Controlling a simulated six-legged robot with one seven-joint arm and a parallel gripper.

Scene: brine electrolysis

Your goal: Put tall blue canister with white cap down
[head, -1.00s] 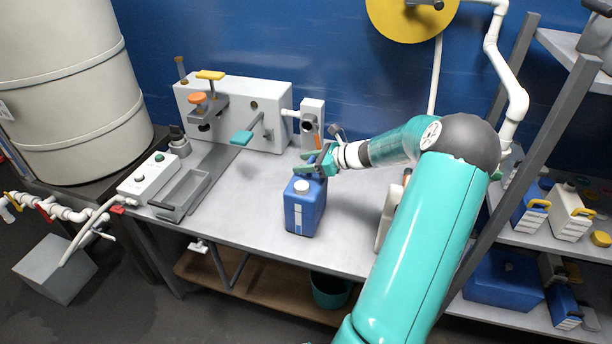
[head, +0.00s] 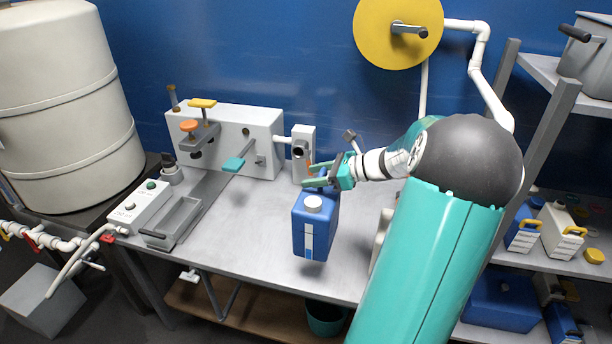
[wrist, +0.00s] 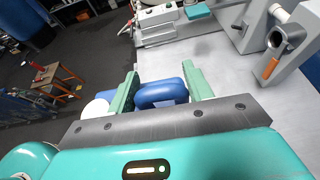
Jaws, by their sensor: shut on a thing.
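The tall blue canister with a white cap (head: 314,232) is near the front edge of the grey workbench (head: 250,215), upright or nearly so. Its label strip faces the camera. My gripper (head: 324,180) is at the top of the canister, shut on its handle. In the wrist view the blue handle (wrist: 162,93) sits between the two green fingers, with the white cap (wrist: 95,109) to the left. I cannot tell for sure whether the canister's base touches the bench.
A grey machine (head: 240,140) with levers stands at the bench's back. A control box (head: 140,207) and a grey tray (head: 172,222) are at the left. A shelf (head: 560,262) with containers stands at the right. The bench left of the canister is clear.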

